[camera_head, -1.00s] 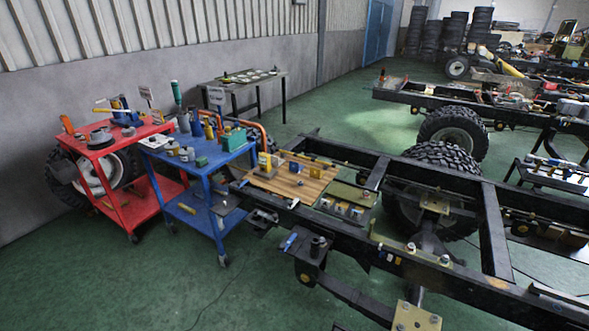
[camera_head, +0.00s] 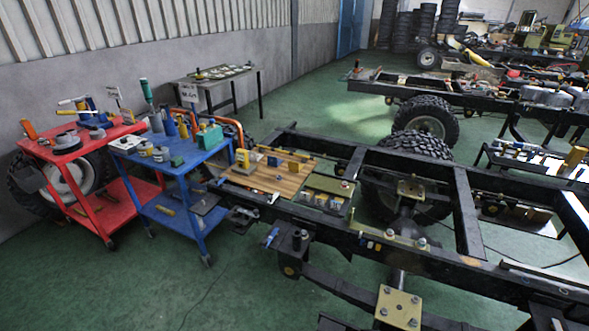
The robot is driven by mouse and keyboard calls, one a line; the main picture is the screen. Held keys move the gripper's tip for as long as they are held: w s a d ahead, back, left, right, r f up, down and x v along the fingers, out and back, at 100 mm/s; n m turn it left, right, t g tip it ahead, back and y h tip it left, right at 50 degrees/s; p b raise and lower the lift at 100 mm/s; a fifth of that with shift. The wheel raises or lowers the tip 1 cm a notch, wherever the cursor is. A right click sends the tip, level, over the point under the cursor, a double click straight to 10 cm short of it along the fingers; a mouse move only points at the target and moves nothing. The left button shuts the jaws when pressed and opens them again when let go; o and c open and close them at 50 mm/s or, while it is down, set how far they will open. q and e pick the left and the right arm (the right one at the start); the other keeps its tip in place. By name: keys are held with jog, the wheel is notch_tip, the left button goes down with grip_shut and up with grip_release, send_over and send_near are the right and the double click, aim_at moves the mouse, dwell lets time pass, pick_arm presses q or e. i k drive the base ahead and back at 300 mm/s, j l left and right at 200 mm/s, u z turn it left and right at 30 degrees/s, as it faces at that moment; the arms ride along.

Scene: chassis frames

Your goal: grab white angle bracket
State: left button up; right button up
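A small white piece (camera_head: 273,198) lies at the front edge of the wooden board (camera_head: 262,180) on the black chassis frame (camera_head: 340,228). It is too small to tell for sure whether it is the white angle bracket. Yellow blocks and other small parts stand on the board. Neither of my grippers is in view, so nothing shows as held.
A blue cart (camera_head: 186,166) and a red cart (camera_head: 112,140), loaded with tools, stand at the left. A dark table (camera_head: 247,75) stands by the wall. Open green floor (camera_head: 150,290) lies in front. More chassis frames (camera_head: 470,92) stand at the back right.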

aim_at(252, 158)
jog(key=i+j, duration=0.2)
jog(key=i+j+z, duration=0.1)
jog(key=j, duration=0.3)
jog(key=i+j, duration=0.2)
jog(key=j, duration=0.15)
jog(key=i+j+z, duration=0.15)
jog(key=i+j, duration=0.05)
jog(key=j, duration=0.1)
